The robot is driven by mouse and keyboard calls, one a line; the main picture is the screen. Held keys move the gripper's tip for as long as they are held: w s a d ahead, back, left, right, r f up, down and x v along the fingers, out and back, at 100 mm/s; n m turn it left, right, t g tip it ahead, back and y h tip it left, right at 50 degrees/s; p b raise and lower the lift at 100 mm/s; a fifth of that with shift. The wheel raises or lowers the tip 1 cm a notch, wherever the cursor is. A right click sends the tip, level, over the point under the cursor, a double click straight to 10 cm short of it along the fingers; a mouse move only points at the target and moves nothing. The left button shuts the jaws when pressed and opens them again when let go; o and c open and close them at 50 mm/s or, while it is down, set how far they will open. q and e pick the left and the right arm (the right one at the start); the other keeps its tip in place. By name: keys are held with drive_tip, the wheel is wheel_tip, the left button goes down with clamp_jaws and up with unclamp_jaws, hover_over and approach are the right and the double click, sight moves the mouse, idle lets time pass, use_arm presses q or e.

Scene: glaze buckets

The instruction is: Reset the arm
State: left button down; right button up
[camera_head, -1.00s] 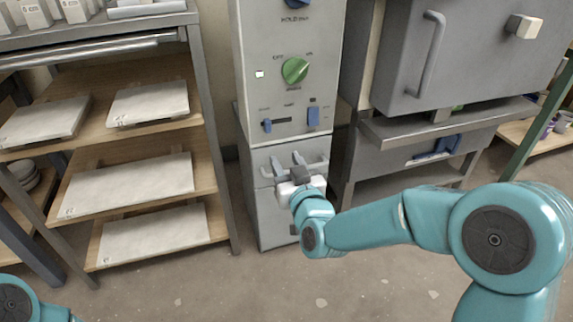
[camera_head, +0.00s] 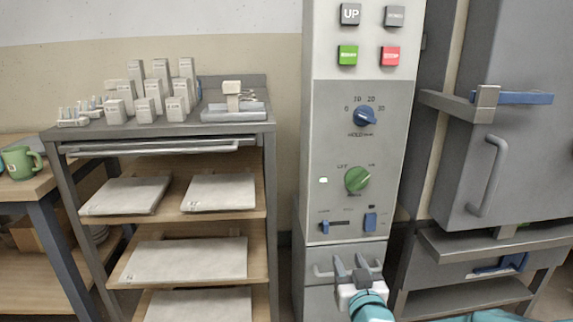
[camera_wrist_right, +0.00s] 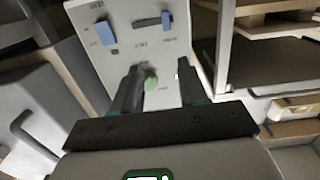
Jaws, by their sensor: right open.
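My right gripper (camera_head: 360,268) is in front of the lower grey part of the control cabinet (camera_head: 313,270), near a bar handle on it. Its two fingers are apart with nothing between them. In the right wrist view the gripper (camera_wrist_right: 155,82) shows from behind, its fingers pointing at the panel. In the head view that green knob (camera_head: 357,180) is above the gripper. My left gripper is not in view.
A rack (camera_head: 270,200) with white slabs on wooden shelves stands left of the cabinet. Grey test pieces (camera_head: 145,108) stand on its top. The kiln (camera_head: 520,130), with a bar handle (camera_head: 488,175), is at the right. A green mug (camera_head: 18,162) is at the far left.

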wheel_tip(320, 180, up, 4)
drive_tip(key=s+d+g+p, duration=0.2)
drive_tip(key=p, duration=0.9)
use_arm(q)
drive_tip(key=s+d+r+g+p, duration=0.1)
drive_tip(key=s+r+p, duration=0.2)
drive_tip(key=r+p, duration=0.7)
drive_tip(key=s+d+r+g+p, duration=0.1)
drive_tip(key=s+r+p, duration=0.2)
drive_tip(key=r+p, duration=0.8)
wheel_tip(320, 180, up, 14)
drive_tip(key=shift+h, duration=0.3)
use_arm(e)
drive_tip(key=s+a+f+g+y, duration=0.1)
drive_tip(key=s+g, duration=0.4)
drive_tip(key=s, duration=0.5)
drive_tip(key=s+a+f+m+g+y, duration=0.1)
drive_tip(key=s+g, duration=0.4)
drive_tip(key=s, duration=0.5)
drive_tip(key=s+a+f+m+g+y, duration=0.1)
drive_tip(key=s+a+g, duration=0.3)
drive_tip(key=s, duration=0.6)
drive_tip(key=shift+s+a+f+g, duration=0.2)
drive_tip(key=shift+f+g, duration=0.3)
drive_tip(key=shift+f, duration=0.35)
drive_tip(key=shift+c, duration=0.3)
